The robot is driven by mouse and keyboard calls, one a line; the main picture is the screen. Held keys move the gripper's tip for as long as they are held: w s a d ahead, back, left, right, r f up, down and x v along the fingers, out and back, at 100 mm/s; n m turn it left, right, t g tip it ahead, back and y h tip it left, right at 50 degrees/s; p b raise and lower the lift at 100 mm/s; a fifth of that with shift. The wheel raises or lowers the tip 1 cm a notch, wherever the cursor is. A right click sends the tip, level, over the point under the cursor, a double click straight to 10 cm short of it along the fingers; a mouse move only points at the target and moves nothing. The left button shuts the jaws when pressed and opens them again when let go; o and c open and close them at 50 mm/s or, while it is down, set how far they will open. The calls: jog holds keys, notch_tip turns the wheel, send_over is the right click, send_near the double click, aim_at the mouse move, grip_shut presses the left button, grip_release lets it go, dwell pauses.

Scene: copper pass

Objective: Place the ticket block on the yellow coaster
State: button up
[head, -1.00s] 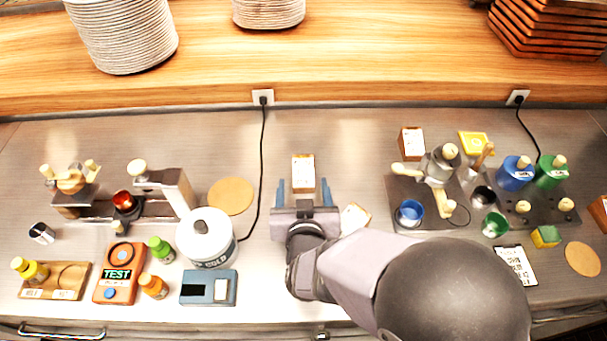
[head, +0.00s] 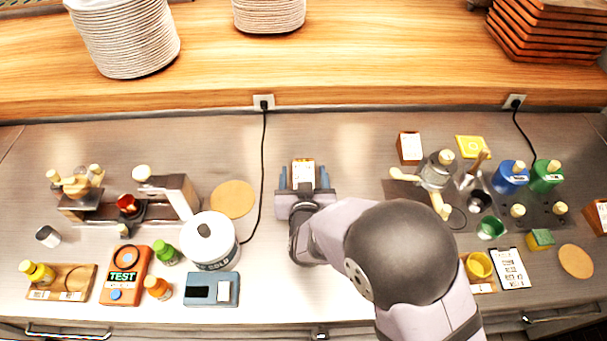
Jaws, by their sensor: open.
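A wooden ticket block (head: 303,168) with a white printed face stands near the middle of the counter. My gripper (head: 304,178) is open around it, one blue finger on each side, with gaps visible between fingers and block. The block's lower part is hidden by my gripper. The yellow coaster (head: 473,147), a square with a pale ring mark, lies flat at the back right. Nothing stands on it.
A similar block (head: 410,148) stands left of the coaster; another (head: 597,216) is at the right edge. The machine with handles (head: 437,172) and blue canister (head: 510,177) stand in front of the coaster. A black cord (head: 263,170) runs left of my gripper.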

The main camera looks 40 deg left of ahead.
aim_at(304, 173)
jog(key=c, duration=1.3)
jog(key=shift+a, duration=0.1)
jog(key=shift+r, duration=5.1)
